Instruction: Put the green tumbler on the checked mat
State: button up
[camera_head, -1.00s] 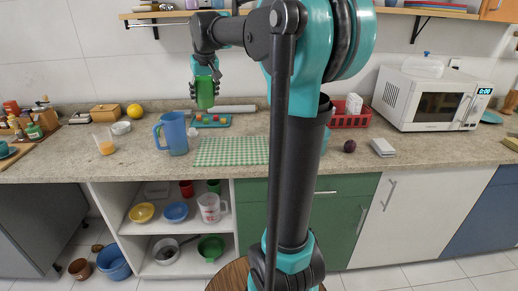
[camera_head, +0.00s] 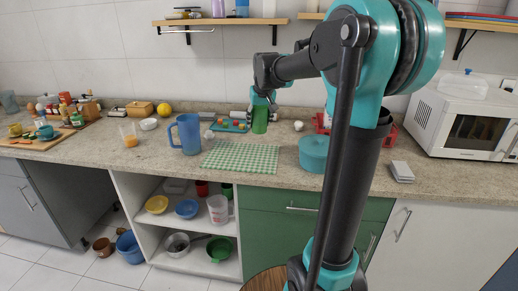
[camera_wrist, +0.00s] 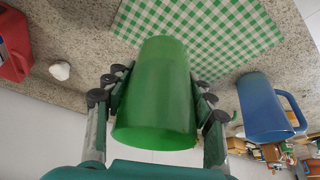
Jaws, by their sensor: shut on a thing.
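The green tumbler (camera_head: 260,121) is held in my gripper (camera_head: 261,104) in the head view, near the back right corner of the checked mat. In the wrist view, the tumbler (camera_wrist: 153,90) fills the space between the fingers of my gripper (camera_wrist: 160,88), which is shut on its sides. The green-and-white checked mat (camera_head: 240,157) lies flat on the counter and looks empty. In the wrist view, the mat (camera_wrist: 205,28) shows beyond the tumbler, which hides part of it. The exact height of the tumbler above the counter is hard to tell.
A blue pitcher (camera_head: 186,135) stands left of the mat, and a teal pot (camera_head: 313,154) stands to its right. A teal tray (camera_head: 226,128) with small items lies behind it. A small white object (camera_head: 298,126) and a red basket (camera_head: 321,123) are at the back right.

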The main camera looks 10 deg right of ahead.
notch_tip(320, 180, down, 12)
jog(key=shift+a+r, duration=0.1)
jog(key=shift+r, duration=0.05)
dwell(0.3)
jog(key=o, duration=1.2)
jog(key=shift+o, duration=0.2)
jog(key=v, duration=1.2)
jog(key=s+d+f, duration=0.1)
jog(key=s+f, duration=0.9)
jog(key=s, duration=0.3)
jog(key=s+d+f+m, duration=0.1)
jog(key=s+d+f, duration=0.1)
jog(key=s+f, duration=0.9)
jog(key=shift+s+d+f, duration=0.15)
jog(key=shift+s+d, duration=0.2)
jog(key=shift+s, duration=0.6)
